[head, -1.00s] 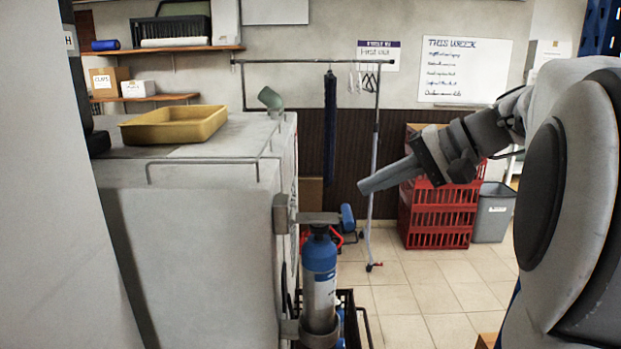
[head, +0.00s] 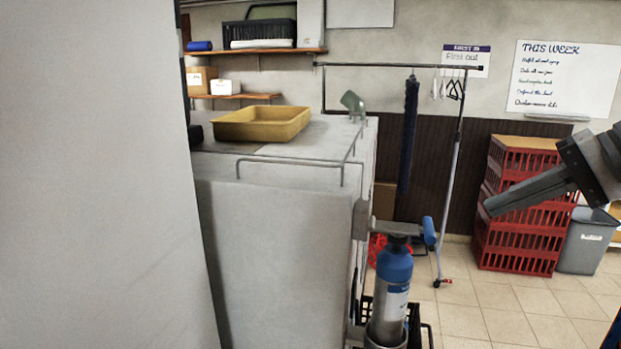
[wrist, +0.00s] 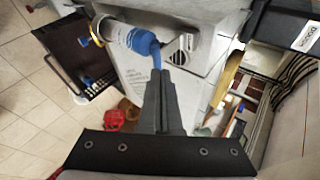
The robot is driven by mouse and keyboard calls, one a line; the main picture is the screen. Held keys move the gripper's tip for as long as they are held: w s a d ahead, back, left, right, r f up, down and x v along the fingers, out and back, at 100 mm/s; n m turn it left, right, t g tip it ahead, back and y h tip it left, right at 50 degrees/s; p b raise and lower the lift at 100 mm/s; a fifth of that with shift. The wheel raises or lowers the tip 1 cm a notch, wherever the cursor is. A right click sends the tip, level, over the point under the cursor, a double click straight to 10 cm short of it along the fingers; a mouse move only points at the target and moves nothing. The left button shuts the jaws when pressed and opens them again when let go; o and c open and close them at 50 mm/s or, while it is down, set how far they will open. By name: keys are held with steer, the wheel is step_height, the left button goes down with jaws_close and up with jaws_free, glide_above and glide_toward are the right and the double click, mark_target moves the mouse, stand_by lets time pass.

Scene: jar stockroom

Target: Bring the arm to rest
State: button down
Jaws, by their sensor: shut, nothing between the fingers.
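My gripper (head: 488,208) shows at the right side of the head view, pointing left and slightly down in front of the stacked red crates. Its fingers are together with nothing between them. In the wrist view my gripper (wrist: 163,75) is at the centre, its closed fingers pointing up the picture. Past the fingertips there, a blue-topped gas cylinder (wrist: 125,36) shows at the side of a grey cabinet. Most of my arm is outside the head view.
A grey cabinet (head: 280,215) with a yellow tray (head: 262,124) on top stands left of centre. The blue-topped cylinder (head: 393,285) is at its right side. Red crates (head: 515,245) and a grey bin (head: 588,240) stand at the back right. Tiled floor is clear before them.

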steer(key=s+a+f+n+h, duration=0.3)
steer(key=s+a+f+h, duration=0.1)
steer(key=a+f, duration=0.3)
steer(key=s+a+f+n+g+h, duration=0.1)
steer(key=s+a+f+n+h, duration=0.2)
steer(key=s+a+f, duration=0.3)
step_height(320, 180, down, 5)
steer(key=shift+s+a+r+n+h, duration=0.15)
steer(key=shift+a+n+h, duration=0.35)
steer(key=shift+a, duration=0.5)
